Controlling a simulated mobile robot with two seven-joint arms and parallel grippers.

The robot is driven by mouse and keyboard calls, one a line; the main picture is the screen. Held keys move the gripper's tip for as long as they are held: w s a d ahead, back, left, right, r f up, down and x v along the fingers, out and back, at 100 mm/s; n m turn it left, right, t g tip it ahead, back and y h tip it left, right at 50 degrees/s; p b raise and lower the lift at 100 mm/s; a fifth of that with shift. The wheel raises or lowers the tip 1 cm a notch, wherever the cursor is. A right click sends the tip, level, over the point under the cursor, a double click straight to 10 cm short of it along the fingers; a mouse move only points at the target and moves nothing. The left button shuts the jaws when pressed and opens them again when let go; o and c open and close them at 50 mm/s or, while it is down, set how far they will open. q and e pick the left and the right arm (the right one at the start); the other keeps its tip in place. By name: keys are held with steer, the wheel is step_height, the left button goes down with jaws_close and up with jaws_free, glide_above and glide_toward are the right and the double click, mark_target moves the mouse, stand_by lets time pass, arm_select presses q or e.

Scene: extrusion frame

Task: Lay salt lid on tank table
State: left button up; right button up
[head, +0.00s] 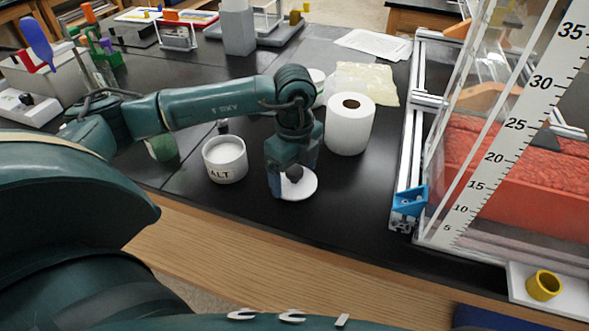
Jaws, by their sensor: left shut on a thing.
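The salt lid (302,187) is a round white disc with a dark knob, low over or on the black tank table (330,222); I cannot tell whether it touches the top. My left gripper (291,180) points down and is shut on the lid at its knob, hiding part of the disc. The white salt tub (224,165) stands open to the left of the gripper, its lettering partly visible and white salt inside. My right gripper is not in view.
A white paper roll (349,125) stands just behind and right of the gripper. The clear tank (500,150) with red fill and a number scale stands at the right, with a blue bracket (410,201) at its frame corner. A green object (162,148) is left of the tub.

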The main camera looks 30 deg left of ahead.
mark_target(294, 170)
arm_select(q)
steer(key=shift+f, duration=0.1)
steer(key=o, duration=0.5)
steer(key=shift+f, duration=0.1)
steer(key=o, duration=0.3)
step_height(294, 170, up, 12)
steer(key=shift+r+b, duration=0.25)
steer(key=shift+b, duration=0.3)
